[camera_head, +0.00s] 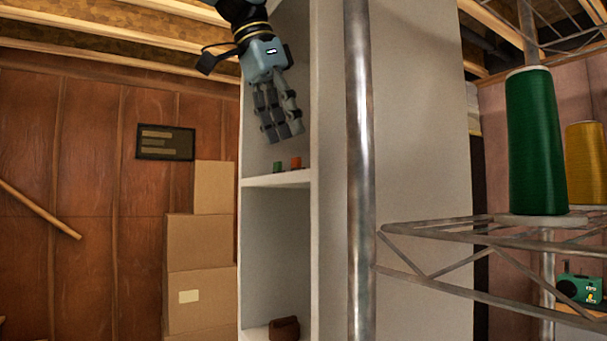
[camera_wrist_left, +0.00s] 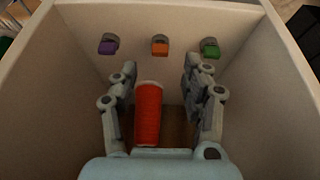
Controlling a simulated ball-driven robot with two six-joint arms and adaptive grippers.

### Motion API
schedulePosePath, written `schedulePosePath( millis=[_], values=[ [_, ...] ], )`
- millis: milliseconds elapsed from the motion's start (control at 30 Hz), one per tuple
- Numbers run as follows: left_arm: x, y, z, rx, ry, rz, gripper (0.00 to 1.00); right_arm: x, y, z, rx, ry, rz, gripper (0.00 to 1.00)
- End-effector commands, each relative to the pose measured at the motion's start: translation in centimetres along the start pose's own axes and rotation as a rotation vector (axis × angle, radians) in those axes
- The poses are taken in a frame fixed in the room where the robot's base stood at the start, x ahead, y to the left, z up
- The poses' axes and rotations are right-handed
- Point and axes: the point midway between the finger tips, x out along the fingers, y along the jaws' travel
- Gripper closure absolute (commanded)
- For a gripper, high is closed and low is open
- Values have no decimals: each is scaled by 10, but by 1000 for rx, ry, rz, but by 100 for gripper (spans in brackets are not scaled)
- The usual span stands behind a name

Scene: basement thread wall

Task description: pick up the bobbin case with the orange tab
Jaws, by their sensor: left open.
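The bobbin case with the orange tab (camera_wrist_left: 160,48) is the middle one of a row of three in the left wrist view. A purple-tabbed one (camera_wrist_left: 107,47) is to its left and a green-tabbed one (camera_wrist_left: 210,48) to its right. In the head view small orange (camera_head: 296,162) and green (camera_head: 278,167) pieces show at the shelf edge. My left gripper (camera_head: 283,136) is above them, pointing down, open and apart from them. In the left wrist view its spread fingers (camera_wrist_left: 158,75) point toward the orange-tabbed case. My right gripper is not in view.
A red thread spool (camera_wrist_left: 148,115) shows between my left fingers in the wrist view; its depth is unclear. White cubby walls (camera_wrist_left: 55,85) flank the gripper. A metal pole (camera_head: 359,170) stands right of the shelving, with a wire rack (camera_head: 450,231) holding a green cone (camera_head: 535,140).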

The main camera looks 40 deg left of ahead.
Motion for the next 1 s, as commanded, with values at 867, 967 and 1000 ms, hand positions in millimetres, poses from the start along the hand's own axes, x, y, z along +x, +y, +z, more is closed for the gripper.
schedulePosePath(
  millis=[867, 967, 1000],
  values=[
    [50, 0, 5, 1, 3, 0, 89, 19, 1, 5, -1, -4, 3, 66],
    [50, 0, 5, 1, 3, 0, 92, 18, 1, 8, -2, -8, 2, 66],
    [50, 0, 5, 1, 3, 0, 92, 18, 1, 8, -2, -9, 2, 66]
  ],
)
